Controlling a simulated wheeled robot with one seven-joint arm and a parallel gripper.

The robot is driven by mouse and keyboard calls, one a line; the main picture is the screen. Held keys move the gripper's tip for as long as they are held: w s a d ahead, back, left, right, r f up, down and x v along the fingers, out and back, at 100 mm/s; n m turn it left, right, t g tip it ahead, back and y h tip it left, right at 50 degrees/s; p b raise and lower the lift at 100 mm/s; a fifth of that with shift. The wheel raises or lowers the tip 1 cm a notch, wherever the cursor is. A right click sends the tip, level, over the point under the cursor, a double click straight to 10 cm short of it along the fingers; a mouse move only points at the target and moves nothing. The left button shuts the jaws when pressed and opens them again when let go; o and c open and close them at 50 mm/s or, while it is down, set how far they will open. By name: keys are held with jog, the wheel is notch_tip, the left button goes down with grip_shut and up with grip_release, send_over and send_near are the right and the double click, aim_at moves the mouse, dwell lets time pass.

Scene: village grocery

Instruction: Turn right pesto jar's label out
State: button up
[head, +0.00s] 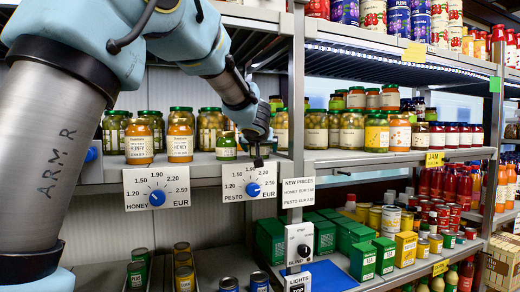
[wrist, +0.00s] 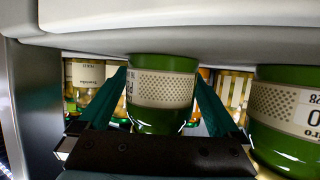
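My gripper (head: 259,158) is at the front of the middle shelf, above the PESTO dial card. In the wrist view, which appears upside down, its two dark green fingers (wrist: 164,95) flank a green pesto jar (wrist: 165,65) closely on both sides and appear to touch it. A dotted cream panel of that jar's label faces the wrist camera, with a little lettering at the left edge. A second green pesto jar (wrist: 285,78) shows at the right, its label partly lettered. In the head view this other jar (head: 226,147) stands left of my gripper, which hides the held jar.
Honey jars (head: 180,138) stand left on the same shelf, with more jars behind. The PESTO card (head: 249,181) hangs on the shelf edge below my gripper. A shelf post (head: 296,90) stands close on the right. In the wrist view, a pale shelf surface (wrist: 180,42) runs across the top.

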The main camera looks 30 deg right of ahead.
jog(key=p+v, duration=0.1)
jog(key=v, duration=0.8)
jog(key=shift+s+a+r, duration=0.1)
jog(key=shift+s+r, duration=0.05)
jog(key=shift+r, duration=0.05)
jog(key=shift+s+a+r, duration=0.15)
jog(key=shift+s+a, duration=0.15)
jog(key=shift+s, duration=0.3)
